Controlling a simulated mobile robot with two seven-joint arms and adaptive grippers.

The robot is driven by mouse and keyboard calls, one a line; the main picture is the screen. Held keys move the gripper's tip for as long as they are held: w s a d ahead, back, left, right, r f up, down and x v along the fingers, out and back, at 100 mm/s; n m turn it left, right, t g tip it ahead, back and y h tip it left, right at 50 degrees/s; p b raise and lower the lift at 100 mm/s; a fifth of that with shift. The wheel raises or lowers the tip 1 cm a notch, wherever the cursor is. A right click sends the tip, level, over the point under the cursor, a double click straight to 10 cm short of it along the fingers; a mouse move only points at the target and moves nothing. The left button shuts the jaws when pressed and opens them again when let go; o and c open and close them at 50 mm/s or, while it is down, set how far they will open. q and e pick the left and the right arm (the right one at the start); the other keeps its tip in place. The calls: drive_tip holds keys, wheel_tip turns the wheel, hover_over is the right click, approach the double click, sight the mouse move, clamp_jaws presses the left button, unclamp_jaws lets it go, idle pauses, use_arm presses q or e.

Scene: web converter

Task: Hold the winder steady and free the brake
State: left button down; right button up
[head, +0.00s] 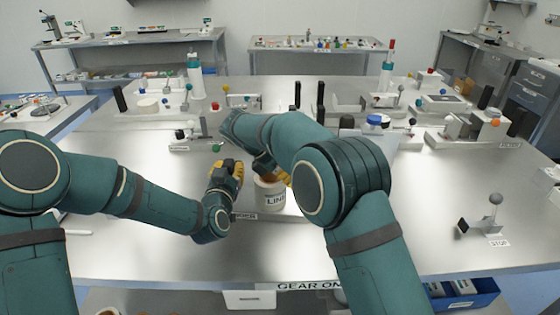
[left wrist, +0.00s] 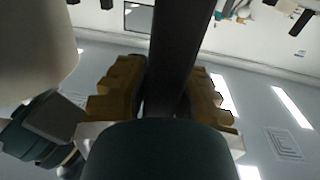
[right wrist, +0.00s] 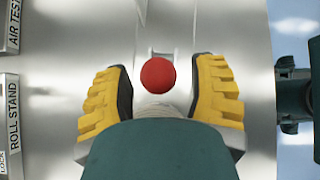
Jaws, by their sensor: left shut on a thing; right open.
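A pale cylinder lettered "LINE" (head: 270,196), its label partly cut, stands on the bench behind a label ending in "DER". My left gripper (head: 228,170) is beside it on the left. In the left wrist view it is shut on a dark bar (left wrist: 172,50), and a pale rounded body (left wrist: 35,45) fills the left side. My right gripper (right wrist: 160,95) is open, with a red ball knob (right wrist: 158,75) between its fingers, apart from both. In the head view my right arm hides most of this gripper and the knob; I cannot tell if the knob is the brake.
In the right wrist view, AIR TEST (right wrist: 13,25) and ROLL STAND (right wrist: 9,118) labels lie at left. A small lever with a grey ball (head: 495,199) stands by the STOP label at right. The front right is mostly clear.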

use_arm(q)
drive_tip(key=shift+s+a+f, duration=0.1)
drive_tip(key=shift+a+f, duration=0.05)
drive_tip(key=shift+f, duration=0.45)
use_arm(e)
drive_tip(key=v, duration=1)
use_arm(q)
drive_tip(key=shift+r, duration=0.4)
use_arm(e)
drive_tip(key=shift+a+f, duration=0.1)
drive_tip(key=shift+f, duration=0.05)
use_arm(q)
drive_tip(key=c, duration=0.9)
unclamp_jaws()
drive_tip(key=shift+r, duration=0.15)
drive_tip(key=shift+r, duration=0.1)
drive_tip(key=s, duration=0.7)
drive_tip(key=s+a, duration=0.1)
drive_tip(key=s, duration=0.3)
drive_tip(key=shift+s, duration=0.35)
